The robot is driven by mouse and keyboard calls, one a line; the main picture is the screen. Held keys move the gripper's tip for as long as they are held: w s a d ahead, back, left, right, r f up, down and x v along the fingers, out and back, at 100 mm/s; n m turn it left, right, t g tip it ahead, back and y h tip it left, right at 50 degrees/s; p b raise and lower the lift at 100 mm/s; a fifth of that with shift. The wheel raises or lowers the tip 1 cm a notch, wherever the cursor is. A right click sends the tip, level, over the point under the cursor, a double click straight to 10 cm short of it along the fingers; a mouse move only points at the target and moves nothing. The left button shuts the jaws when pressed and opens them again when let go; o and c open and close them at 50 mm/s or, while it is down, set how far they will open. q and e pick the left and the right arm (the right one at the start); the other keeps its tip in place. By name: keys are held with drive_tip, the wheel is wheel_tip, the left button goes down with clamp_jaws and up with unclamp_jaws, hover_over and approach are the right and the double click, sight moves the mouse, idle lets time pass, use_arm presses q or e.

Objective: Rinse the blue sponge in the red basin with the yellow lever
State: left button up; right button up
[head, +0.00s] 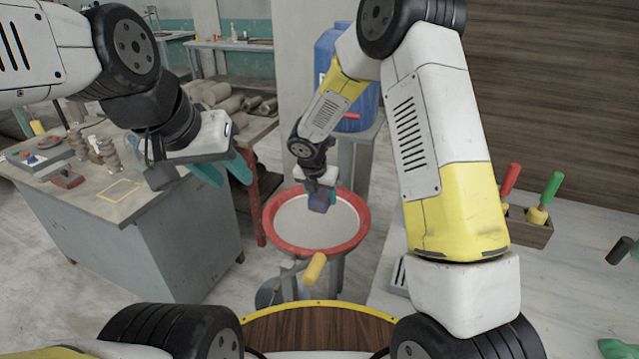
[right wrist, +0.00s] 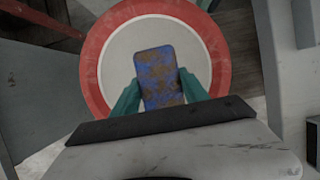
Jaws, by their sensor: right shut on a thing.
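The blue sponge (right wrist: 158,78) is stained with brown patches. My right gripper (right wrist: 160,97) is shut on it, with a teal finger on each side. In the head view the sponge (head: 319,202) shows over the red basin (head: 275,236). The basin has a red rim and a pale grey inside. I cannot tell whether the sponge touches the inside of the basin. The yellow lever (head: 314,268) sticks out at the front of the basin. My left gripper (head: 228,172) is on the left, away from the basin, its teal fingers partly hidden by its own body.
A grey workbench (head: 150,235) on the left bears tools and a yellow outlined square (head: 118,190). A blue barrel (head: 368,105) with a red tap (head: 351,115) stands behind the basin. A wooden holder (head: 525,228) with red and green handled tools sits on the right table (head: 560,290).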

drive_tip(key=shift+a+f+n, duration=0.2)
drive_tip(key=shift+a+n, duration=0.1)
drive_tip(key=shift+d+f, duration=0.1)
drive_tip(key=shift+f, duration=4.9)
drive_tip(key=shift+w+d, duration=0.1)
drive_tip(key=shift+d, duration=0.1)
drive_tip(key=shift+w+d, duration=0.1)
drive_tip(key=shift+d, duration=0.1)
drive_tip(key=shift+a, duration=0.1)
drive_tip(key=shift+s+a, duration=0.2)
drive_tip(key=shift+a, duration=0.1)
drive_tip(key=shift+w+d, duration=0.1)
drive_tip(key=shift+w+d, duration=0.1)
drive_tip(key=shift+d, duration=0.2)
